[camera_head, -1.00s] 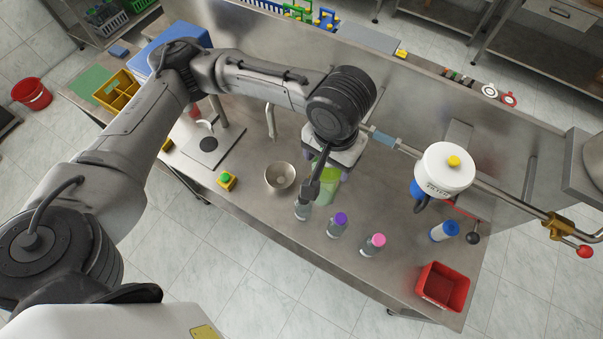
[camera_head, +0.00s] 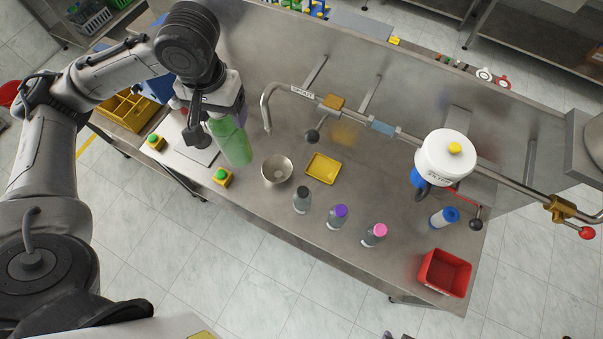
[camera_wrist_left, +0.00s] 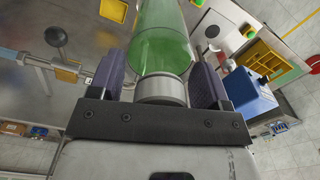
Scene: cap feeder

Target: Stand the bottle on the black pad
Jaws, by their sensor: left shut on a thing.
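The green, see-through bottle (camera_head: 234,145) hangs from my left gripper (camera_head: 208,122), which is shut on it. In the left wrist view the bottle (camera_wrist_left: 162,42) has its pale neck end between the two fingers (camera_wrist_left: 163,88), and its body points away from the gripper. In the head view the bottle is above the table's front left part, beside the white board (camera_head: 187,152). The black pad is mostly hidden behind my gripper there. My right gripper is out of view.
Green-topped yellow button boxes (camera_head: 222,177) stand near the front edge. A metal bowl (camera_head: 277,169), a yellow tray (camera_head: 322,168) and several small bottles (camera_head: 338,217) are right of the bottle. A pipe (camera_head: 350,113) with a spout runs above the table. A red bin (camera_head: 445,273) stands front right.

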